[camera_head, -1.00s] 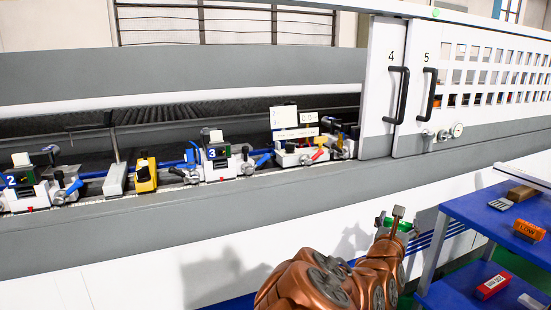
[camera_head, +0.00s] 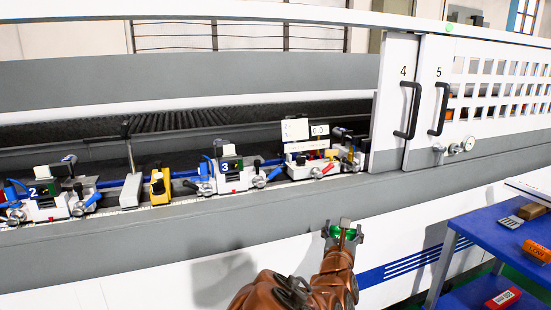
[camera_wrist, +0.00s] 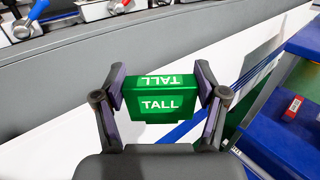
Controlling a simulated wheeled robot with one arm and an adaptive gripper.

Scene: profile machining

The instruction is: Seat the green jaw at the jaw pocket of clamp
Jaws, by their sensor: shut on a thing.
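The green jaw (camera_wrist: 160,101), marked TALL, is held between the two fingers of my gripper (camera_wrist: 161,95) in the wrist view. In the head view, my gripper (camera_head: 343,232) holds the green jaw (camera_head: 337,232) in front of the machine's white side panel, below the rail and apart from it. Clamps stand along the rail: clamp 2 (camera_head: 52,203) at the left, clamp 3 (camera_head: 229,177) in the middle. A further station (camera_head: 312,158) with a small display stands to the right. The jaw pockets are too small to make out.
A yellow block (camera_head: 160,187) and a grey block with an upright lever (camera_head: 131,190) sit between clamps 2 and 3. White doors 4 and 5 (camera_head: 413,100) close the right side. A blue cart (camera_head: 480,222) carries an orange LOW block (camera_head: 537,252); a red block (camera_head: 502,299) lies on its lower shelf.

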